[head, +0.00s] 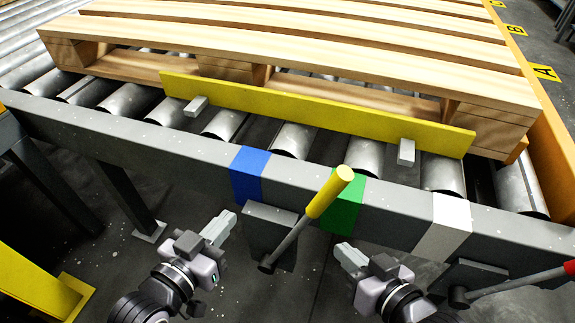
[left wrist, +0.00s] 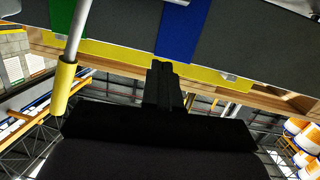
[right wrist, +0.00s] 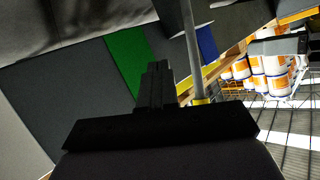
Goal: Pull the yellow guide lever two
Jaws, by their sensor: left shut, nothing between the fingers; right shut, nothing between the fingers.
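The yellow guide lever (head: 330,192) has a yellow grip on a grey rod and leans up and to the right from a pivot below the conveyor's front rail. Its grip overlaps the green band in the head view. It also shows in the left wrist view (left wrist: 62,90), at the left, and its rod shows in the right wrist view (right wrist: 192,50). My left gripper (head: 218,228) is shut and empty, left of the lever and apart from it. My right gripper (head: 350,256) is shut and empty, right of the rod and below the grip, apart from it.
A yellow guide plate (head: 315,112) stands along the front of a wooden pallet (head: 300,45) on the rollers. The grey front rail (head: 120,133) carries blue, green and white bands. A red-handled lever (head: 535,278) is at the right. A yellow frame (head: 40,285) stands at lower left.

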